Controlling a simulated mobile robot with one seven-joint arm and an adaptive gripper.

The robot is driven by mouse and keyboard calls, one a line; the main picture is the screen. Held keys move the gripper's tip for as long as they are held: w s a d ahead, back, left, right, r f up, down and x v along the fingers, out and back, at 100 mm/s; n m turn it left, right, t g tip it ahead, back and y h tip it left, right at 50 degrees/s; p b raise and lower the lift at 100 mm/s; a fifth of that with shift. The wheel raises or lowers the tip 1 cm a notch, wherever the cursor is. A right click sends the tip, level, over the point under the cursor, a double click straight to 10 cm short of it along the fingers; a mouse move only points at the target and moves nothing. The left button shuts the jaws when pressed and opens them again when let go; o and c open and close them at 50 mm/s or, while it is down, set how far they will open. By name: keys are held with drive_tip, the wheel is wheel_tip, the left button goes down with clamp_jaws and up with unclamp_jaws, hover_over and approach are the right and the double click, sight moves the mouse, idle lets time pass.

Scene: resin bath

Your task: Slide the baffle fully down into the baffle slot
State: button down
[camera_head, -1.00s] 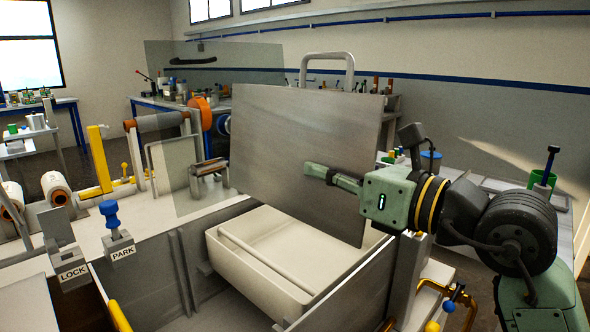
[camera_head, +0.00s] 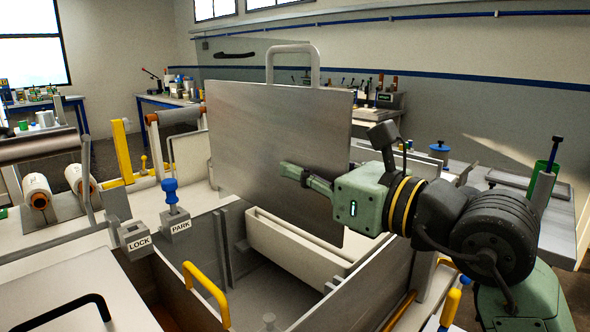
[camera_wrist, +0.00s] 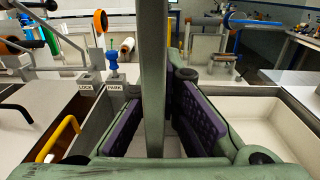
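The baffle (camera_head: 265,140), a flat grey metal plate with a looped handle (camera_head: 292,50) on top, hangs upright above the bath in the head view. My gripper (camera_head: 305,180) is shut on its right edge, with one finger showing on the near face. In the wrist view the baffle (camera_wrist: 153,80) stands edge-on between my gripper's purple-padded fingers (camera_wrist: 155,125). Vertical guide rails (camera_head: 222,248), apparently one side of the baffle slot, run down the bath's left wall. The baffle's lower edge is above them. The opposite side of the slot is not clearly visible.
A cream tub (camera_head: 300,248) sits in the bath behind the baffle. A lever with a blue knob (camera_head: 170,190) stands by the PARK label, beside the LOCK block (camera_head: 138,240). A yellow handle (camera_head: 207,290) rises at the front wall. The bath's front compartment is open.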

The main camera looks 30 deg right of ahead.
sight(300, 227)
drive_tip(key=shift+b, duration=0.5)
wheel_tip(300, 227, down, 4)
drive_tip(key=b, duration=0.4)
drive_tip(key=shift+r, duration=0.1)
drive_tip(key=shift+b, duration=0.3)
idle(0.9)
drive_tip(key=shift+f+b, duration=3.9)
drive_tip(key=shift+f, duration=0.1)
drive_tip(key=shift+r+p, duration=1.5)
drive_tip(key=shift+r, duration=1.05)
